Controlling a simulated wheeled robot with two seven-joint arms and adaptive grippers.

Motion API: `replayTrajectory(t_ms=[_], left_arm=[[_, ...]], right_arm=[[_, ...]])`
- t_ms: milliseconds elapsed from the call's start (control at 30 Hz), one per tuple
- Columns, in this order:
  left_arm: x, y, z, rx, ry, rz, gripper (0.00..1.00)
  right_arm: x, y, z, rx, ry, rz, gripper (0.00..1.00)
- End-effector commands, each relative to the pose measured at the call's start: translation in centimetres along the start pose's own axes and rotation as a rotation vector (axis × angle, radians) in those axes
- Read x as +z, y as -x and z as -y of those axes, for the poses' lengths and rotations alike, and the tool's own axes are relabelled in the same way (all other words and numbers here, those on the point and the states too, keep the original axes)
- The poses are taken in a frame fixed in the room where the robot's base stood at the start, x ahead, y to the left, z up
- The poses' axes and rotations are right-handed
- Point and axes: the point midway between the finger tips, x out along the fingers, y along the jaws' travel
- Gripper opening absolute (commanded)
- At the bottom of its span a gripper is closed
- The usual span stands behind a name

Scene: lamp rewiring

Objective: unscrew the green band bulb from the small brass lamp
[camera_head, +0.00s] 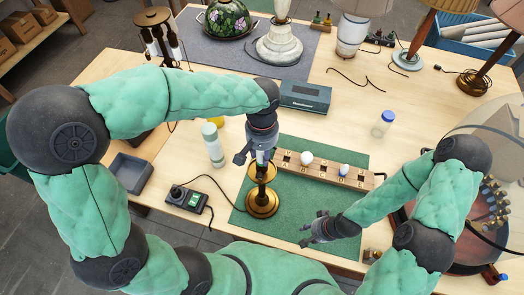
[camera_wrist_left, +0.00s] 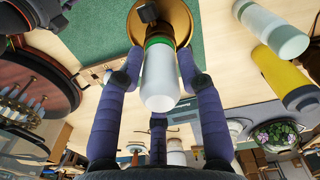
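The small brass lamp (camera_head: 262,203) stands upright on the green mat, and its round base (camera_wrist_left: 180,18) shows at the top of the left wrist view. The bulb (camera_wrist_left: 160,80) is white with a green band (camera_wrist_left: 159,42) near its socket end; it sits on the lamp. My left gripper (camera_head: 260,160) is above the lamp, pointing down. In the left wrist view its fingers (camera_wrist_left: 160,62) flank the bulb close to the band; contact is unclear. My right gripper (camera_head: 312,230) is open and empty, low over the mat's right front part.
A wooden holder (camera_head: 325,176) with a white bulb (camera_head: 307,158) and a smaller blue-marked piece (camera_head: 344,170) lies behind the lamp. A white-green bottle (camera_head: 213,146), a switch box (camera_head: 187,199) and a grey tray (camera_head: 131,172) are left. A blue-capped jar (camera_head: 383,124) stands right.

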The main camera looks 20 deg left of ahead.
Motion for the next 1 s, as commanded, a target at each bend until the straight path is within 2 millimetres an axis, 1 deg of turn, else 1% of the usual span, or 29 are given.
replayTrajectory(t_ms=[33,67,100,267,333,800,900,1000], left_arm=[[0.0,0.0,0.0,0.0,0.0,0.0,0.12],[0.0,0.0,0.0,0.0,0.0,0.0,0.04],[0.0,0.0,0.0,0.0,0.001,0.0,0.02],[0.0,0.0,0.0,0.0,0.007,0.0,0.01],[0.0,-0.1,0.0,0.001,0.041,-0.001,0.01],[0.0,-0.1,-0.1,0.002,0.58,-0.001,0.01],[0.0,0.0,0.0,0.001,0.662,0.0,0.01],[0.0,0.0,0.0,0.0,0.7,0.001,0.01]], right_arm=[[0.0,0.0,0.0,0.0,0.0,0.0,0.4],[0.0,0.0,0.0,0.0,0.0,0.0,0.4],[0.0,0.0,0.0,0.0,0.0,0.0,0.4],[0.0,0.0,0.0,0.0,0.0,0.0,0.4],[0.0,-0.2,-0.1,0.0,0.0,0.0,0.4],[-0.1,-2.2,-0.8,0.0,0.0,0.0,0.4],[-0.1,-2.4,-0.9,0.0,0.0,0.0,0.4],[-0.1,-2.5,-0.9,0.0,0.0,0.0,0.4]])
